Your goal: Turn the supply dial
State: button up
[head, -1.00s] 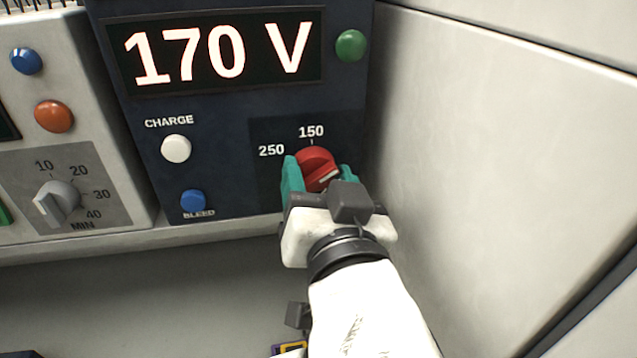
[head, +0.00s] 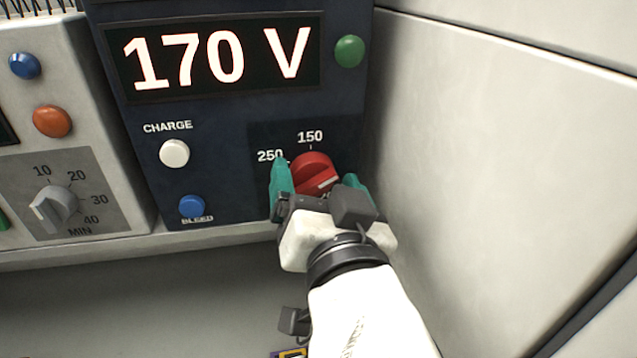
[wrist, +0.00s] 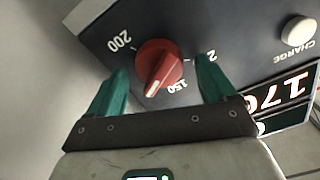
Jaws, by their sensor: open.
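The supply dial (head: 314,172) is a round red knob with a white pointer mark on the dark blue panel. It also shows in the wrist view (wrist: 160,64), where its mark lies between the 150 and 200 labels. My gripper (head: 316,172) is open, with one teal finger on each side of the knob. In the wrist view the fingers (wrist: 162,72) stand clear of the knob with gaps on both sides. The display (head: 217,55) reads 170 V. In the head view the 200 label is not visible.
A white CHARGE button (head: 174,153), a blue BLEED button (head: 192,206) and a green button (head: 349,51) share the panel. A grey minute dial (head: 55,208) is on the left unit. A pale wall (head: 500,150) stands close on the right.

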jog(key=p+v, duration=0.6)
jog(key=v, duration=0.4)
jog(key=shift+s, duration=0.35)
jog(key=shift+d, duration=0.1)
dwell(1.0)
jog(key=w+a+n, duration=0.1)
jog(key=w+n, duration=0.2)
jog(key=w+a+n+p, duration=0.1)
jog(key=w+n, duration=0.2)
jog(key=w, duration=0.1)
jog(key=w+a+n, duration=0.1)
jog(key=w+n, duration=0.3)
jog(key=shift+a+f+p, duration=0.1)
jog(key=shift+a+p, duration=0.15)
jog(key=shift+p, duration=0.05)
